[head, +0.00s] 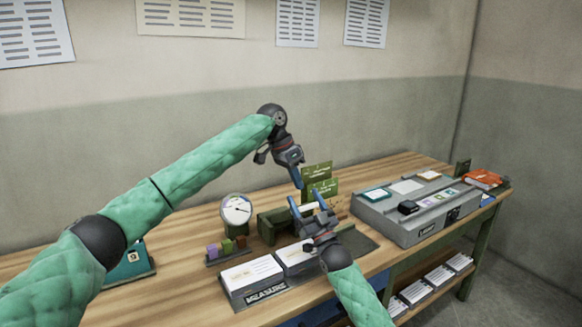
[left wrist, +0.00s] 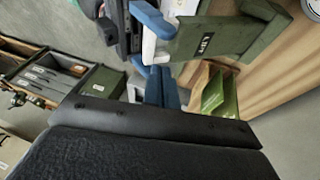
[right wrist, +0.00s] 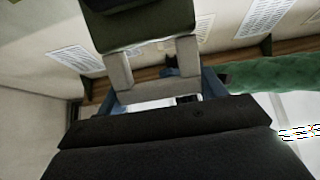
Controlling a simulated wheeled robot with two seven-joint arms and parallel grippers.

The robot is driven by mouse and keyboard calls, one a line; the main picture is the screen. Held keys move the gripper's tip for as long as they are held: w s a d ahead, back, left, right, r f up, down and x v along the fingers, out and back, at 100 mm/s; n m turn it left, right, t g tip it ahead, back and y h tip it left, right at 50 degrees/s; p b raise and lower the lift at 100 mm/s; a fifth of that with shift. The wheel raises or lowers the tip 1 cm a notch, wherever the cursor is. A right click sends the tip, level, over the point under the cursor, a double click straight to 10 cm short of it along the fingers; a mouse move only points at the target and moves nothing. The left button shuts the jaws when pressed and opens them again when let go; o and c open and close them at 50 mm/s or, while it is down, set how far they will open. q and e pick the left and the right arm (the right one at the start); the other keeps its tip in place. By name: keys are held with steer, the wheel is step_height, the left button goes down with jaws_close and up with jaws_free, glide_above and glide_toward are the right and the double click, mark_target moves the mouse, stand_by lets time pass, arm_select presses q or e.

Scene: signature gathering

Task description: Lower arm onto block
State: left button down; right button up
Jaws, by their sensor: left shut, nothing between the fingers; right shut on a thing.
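My right gripper (head: 308,203) comes up from the lower right over the bench and is shut on a dark green part (right wrist: 150,28), which spans between its pale finger pads in the right wrist view. A dark green block-like body (head: 273,224) stands on the bench just left of that gripper. My left gripper (head: 298,181) is shut and empty, pointing down above and behind the right one; its blue fingers (left wrist: 163,88) show in its wrist view. The contact under the right gripper is hidden.
Green cards (head: 318,172) stand close behind the grippers. A round dial (head: 236,209), small coloured blocks (head: 226,247) and a tray of white cards (head: 252,275) are on the left and front. A grey case (head: 420,225) fills the right. Bare wood lies behind the dial.

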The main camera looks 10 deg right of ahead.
mark_target(307, 207)
arm_select(q)
steer(key=s+f, duration=0.1)
steer(key=s+d+f, duration=0.1)
steer(key=f, duration=0.1)
steer(key=shift+s+f, duration=0.15)
stand_by(0.4)
steer(key=shift+s+d+f, duration=0.35)
steer(key=shift+s+f, duration=0.25)
steer(key=shift+s, duration=0.05)
arm_select(e)
steer(key=shift+r, duration=0.1)
steer(key=o, duration=1.4)
arm_select(q)
steer(key=shift+w, duration=0.1)
steer(key=shift+a+r, duration=0.1)
